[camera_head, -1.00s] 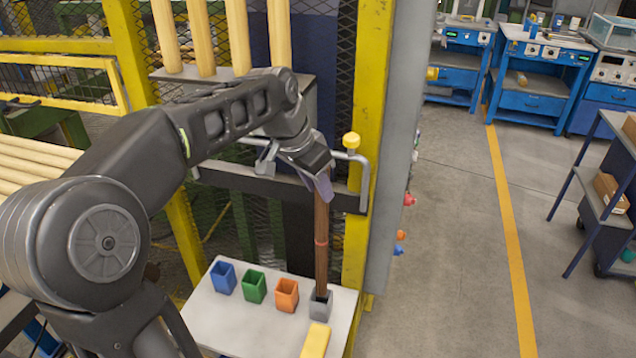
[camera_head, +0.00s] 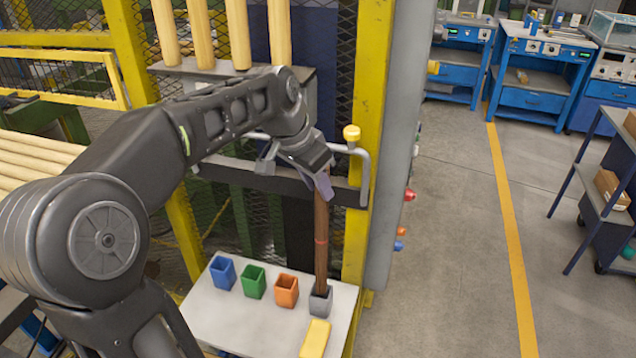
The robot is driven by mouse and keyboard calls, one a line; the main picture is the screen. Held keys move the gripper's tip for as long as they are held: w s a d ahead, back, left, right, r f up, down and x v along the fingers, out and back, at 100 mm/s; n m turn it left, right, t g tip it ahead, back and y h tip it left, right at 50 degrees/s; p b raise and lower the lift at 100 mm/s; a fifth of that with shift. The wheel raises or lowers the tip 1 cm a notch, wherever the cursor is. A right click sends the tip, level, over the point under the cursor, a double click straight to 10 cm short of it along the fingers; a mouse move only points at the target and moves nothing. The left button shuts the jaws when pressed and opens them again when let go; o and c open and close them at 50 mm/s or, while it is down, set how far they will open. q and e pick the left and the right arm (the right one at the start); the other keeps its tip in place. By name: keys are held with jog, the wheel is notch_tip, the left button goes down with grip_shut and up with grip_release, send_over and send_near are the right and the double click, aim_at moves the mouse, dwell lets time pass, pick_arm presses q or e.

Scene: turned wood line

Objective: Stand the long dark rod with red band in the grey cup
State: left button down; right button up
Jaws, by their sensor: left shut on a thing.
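My left gripper (camera_head: 322,188) is shut on the rod's upper end. The rod's lower end is at the mouth of the grey cup (camera_head: 320,302) and appears to be inside it. The cup's wall hides the very tip, so I cannot tell how deep it sits. My right gripper is not in view.
Blue (camera_head: 223,273), green (camera_head: 253,282) and orange (camera_head: 286,291) cups stand in a row left of the grey cup. A yellow block (camera_head: 315,339) lies in front of it on the white table (camera_head: 240,325). A yellow post (camera_head: 362,150) and a bent grey rail (camera_head: 364,180) are close behind the gripper.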

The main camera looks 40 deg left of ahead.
pick_arm(q)
jog(key=shift+f+b, duration=2.85)
jog(key=shift+f, duration=0.85)
grip_release()
notch_tip(320, 180, up, 7)
send_over(316, 210)
jog(key=s, duration=0.3)
jog(key=shift+w+a, duration=0.15)
jog(key=shift+w, duration=0.05)
jog(key=shift+r, duration=0.2)
